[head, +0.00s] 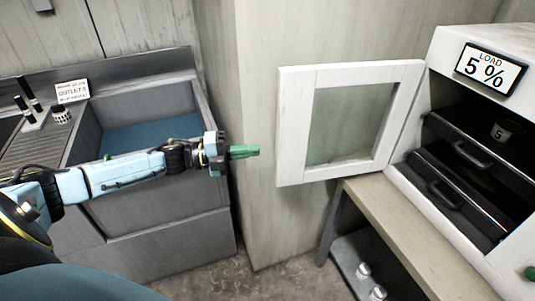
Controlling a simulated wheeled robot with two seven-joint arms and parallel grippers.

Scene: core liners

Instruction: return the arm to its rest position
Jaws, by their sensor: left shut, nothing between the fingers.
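My left arm (110,177) comes in from the left, light blue and black, stretched level in front of the grey sink unit. My left gripper (256,152) has green fingers, which are shut with nothing between them. It points right, in front of the pale wall panel and short of the open white door. A small green tip shows at the lower right edge; I cannot tell whether it belongs to my right gripper.
A white cabinet (448,52) labelled "LOAD 5 %" stands right, its framed glass door (298,130) swung open. Black drawers (455,187) show inside. It sits on a bench (400,225) with small items on a lower shelf. The sink unit (165,225) is at left.

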